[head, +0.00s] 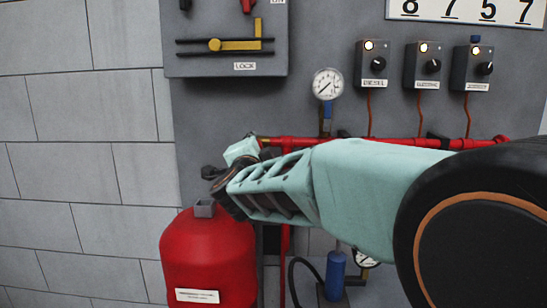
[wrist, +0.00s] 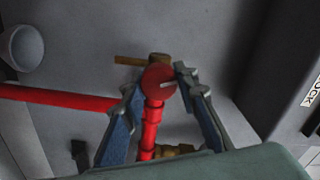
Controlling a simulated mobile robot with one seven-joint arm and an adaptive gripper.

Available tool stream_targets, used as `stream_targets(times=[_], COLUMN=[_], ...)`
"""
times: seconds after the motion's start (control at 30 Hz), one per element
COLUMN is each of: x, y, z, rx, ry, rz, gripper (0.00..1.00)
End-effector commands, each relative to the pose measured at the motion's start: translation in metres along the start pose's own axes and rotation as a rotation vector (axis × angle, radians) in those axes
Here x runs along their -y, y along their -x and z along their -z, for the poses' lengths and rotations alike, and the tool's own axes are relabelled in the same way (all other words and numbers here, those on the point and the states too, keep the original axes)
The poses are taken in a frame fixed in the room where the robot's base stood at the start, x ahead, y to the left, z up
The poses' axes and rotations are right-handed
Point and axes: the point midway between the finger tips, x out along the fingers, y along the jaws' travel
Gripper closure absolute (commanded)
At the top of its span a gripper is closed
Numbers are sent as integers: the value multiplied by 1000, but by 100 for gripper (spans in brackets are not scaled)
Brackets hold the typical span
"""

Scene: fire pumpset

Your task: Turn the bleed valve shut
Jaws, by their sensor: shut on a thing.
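Brass fittings show behind the knob and lower on the pipe. In the head view my gripper (head: 243,150) is at the left end of the red horizontal pipe (head: 300,141). The knob is hidden there behind the gripper and arm.
A red tank (head: 207,255) stands below my gripper. Above are a grey box with a yellow lever (head: 235,45), a pressure gauge (head: 327,83) and switch boxes (head: 423,68). A blue cylinder (head: 335,275) stands below the arm. The block wall at left is bare.

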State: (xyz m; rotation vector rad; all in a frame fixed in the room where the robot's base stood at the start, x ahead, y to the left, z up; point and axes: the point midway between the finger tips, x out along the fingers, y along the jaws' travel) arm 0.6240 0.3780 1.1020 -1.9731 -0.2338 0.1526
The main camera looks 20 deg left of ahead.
Motion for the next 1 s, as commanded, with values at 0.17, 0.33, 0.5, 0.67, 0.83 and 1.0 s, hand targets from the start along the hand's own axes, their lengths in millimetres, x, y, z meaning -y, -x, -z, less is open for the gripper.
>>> stream_targets(times=[0.17, 0.33, 0.5, 0.67, 0.83, 1.0], x=[-4, -3, -3, -3, -2, -2], y=[0, 0, 0, 0, 0, 0], z=[-1, -1, -1, -1, -1, -1], rx=[0, 0, 0, 0, 1, 1], ry=[-151, -271, -355, -404, -425, -430], rz=[0, 1, 0, 0, 0, -1], gripper=[97, 97, 97, 97, 97, 96])
